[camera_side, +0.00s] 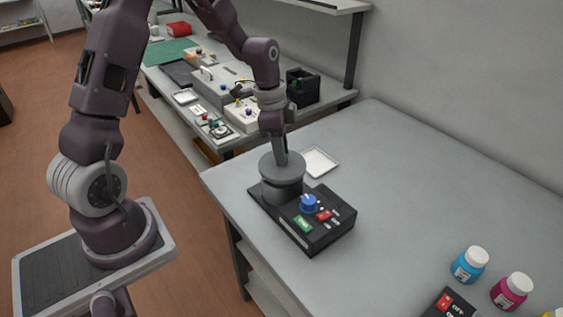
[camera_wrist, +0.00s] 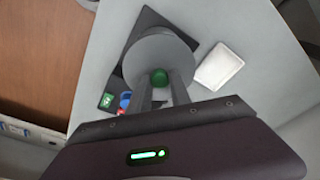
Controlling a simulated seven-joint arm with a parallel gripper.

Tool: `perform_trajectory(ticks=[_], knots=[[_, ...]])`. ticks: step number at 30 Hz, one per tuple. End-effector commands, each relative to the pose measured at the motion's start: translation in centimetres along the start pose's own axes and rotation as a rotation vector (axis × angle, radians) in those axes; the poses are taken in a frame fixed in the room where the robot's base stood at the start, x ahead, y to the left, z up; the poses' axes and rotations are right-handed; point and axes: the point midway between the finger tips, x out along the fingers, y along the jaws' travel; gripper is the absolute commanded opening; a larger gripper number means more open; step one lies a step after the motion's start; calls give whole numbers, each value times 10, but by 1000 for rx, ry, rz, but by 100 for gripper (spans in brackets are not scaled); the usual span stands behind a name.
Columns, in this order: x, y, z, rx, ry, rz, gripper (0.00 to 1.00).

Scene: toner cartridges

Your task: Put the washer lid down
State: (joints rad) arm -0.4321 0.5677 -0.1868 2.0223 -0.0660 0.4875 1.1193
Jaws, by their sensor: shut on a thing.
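The washer (camera_side: 318,228) is a black box with a grey round drum (camera_side: 281,190), a blue knob (camera_side: 308,203) and red and green buttons. The washer lid (camera_side: 267,170) is a grey disc at the top of the drum; I cannot tell whether it touches the rim. In the wrist view the lid (camera_wrist: 158,50) has a green knob (camera_wrist: 159,76) between my fingers. My gripper (camera_side: 281,158) points down from above and is shut on that knob. The lid hides the drum's opening.
A white shallow tray (camera_side: 320,162) lies on the grey table (camera_side: 420,190) just behind the washer. Cyan (camera_side: 469,265) and magenta (camera_side: 512,291) bottles and a black device (camera_side: 448,304) stand at the front right. The table's middle is clear. A cluttered bench (camera_side: 190,115) is beyond.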

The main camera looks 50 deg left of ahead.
Motion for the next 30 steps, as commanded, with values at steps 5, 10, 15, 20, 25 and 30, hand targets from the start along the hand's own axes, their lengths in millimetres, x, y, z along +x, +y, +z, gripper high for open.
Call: perform_trajectory(ticks=[5,10,15,20,25,30], knots=[[-46,-1,-7,1,3,-6,0],[-69,-1,-11,1,1,-3,0],[-69,-4,-20,-4,0,-2,0],[-49,-19,-70,-28,-1,-6,0],[-12,-22,-148,-45,-4,-8,0],[21,1,-215,-19,-3,-4,0]])
